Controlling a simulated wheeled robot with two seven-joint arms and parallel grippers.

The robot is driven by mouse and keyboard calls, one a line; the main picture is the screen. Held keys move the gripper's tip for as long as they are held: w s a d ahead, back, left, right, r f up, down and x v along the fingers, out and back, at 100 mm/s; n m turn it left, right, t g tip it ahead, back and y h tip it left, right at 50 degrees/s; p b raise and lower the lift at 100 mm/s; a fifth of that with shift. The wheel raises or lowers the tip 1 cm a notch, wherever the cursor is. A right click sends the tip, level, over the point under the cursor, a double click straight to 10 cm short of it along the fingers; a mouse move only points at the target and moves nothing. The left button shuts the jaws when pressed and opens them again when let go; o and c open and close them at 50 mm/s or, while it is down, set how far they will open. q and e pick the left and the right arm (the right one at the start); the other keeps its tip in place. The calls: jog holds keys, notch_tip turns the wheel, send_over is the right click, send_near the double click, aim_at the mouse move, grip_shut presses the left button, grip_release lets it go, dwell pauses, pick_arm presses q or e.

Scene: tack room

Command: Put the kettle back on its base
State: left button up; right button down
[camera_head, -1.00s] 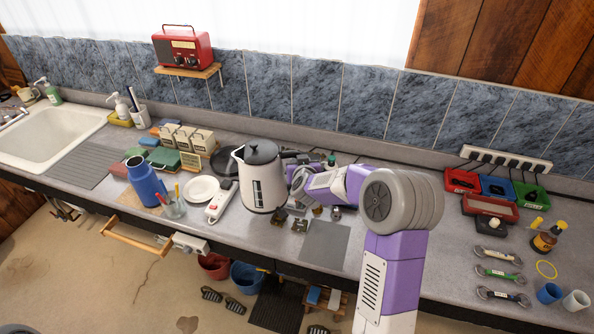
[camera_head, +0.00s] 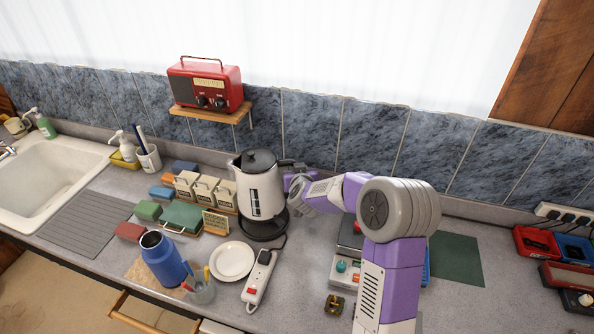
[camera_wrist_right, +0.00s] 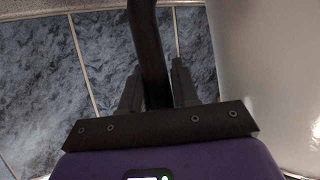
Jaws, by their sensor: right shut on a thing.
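The white kettle (camera_head: 262,190) with a black lid and dark stripe stands upright over its black round base (camera_head: 264,230). The base's front rim shows below the kettle; I cannot tell whether the kettle rests on it or hovers just above. My right gripper (camera_head: 292,180) is at the kettle's right side, shut on its dark handle. In the right wrist view the handle (camera_wrist_right: 150,60) passes between the two fingers of the gripper (camera_wrist_right: 156,85), with the pale kettle body (camera_wrist_right: 265,60) at the right. My left gripper is not in view.
A white plate (camera_head: 232,261) and a power strip (camera_head: 259,279) lie in front of the base. Canisters (camera_head: 205,190) stand close left. A blue jug (camera_head: 162,260) and a glass with pens (camera_head: 201,290) are front left. A red radio (camera_head: 205,85) sits on a wall shelf.

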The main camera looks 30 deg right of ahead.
jog(key=shift+s+f+b, duration=0.15)
jog(key=shift+f+b, duration=0.2)
jog(key=shift+b, duration=0.3)
jog(key=shift+f+b, duration=1.9)
jog(key=shift+f, duration=0.3)
jog(key=shift+a, duration=0.15)
jog(key=shift+f+b, duration=0.5)
jog(key=shift+f, duration=0.1)
jog(key=c, duration=1.2)
grip_release()
jog(key=shift+o, duration=0.4)
jog(key=shift+s+f, duration=0.15)
jog(key=shift+f, duration=0.2)
jog(key=p+v, duration=0.2)
jog(key=v, duration=0.9)
jog(key=shift+r, duration=0.2)
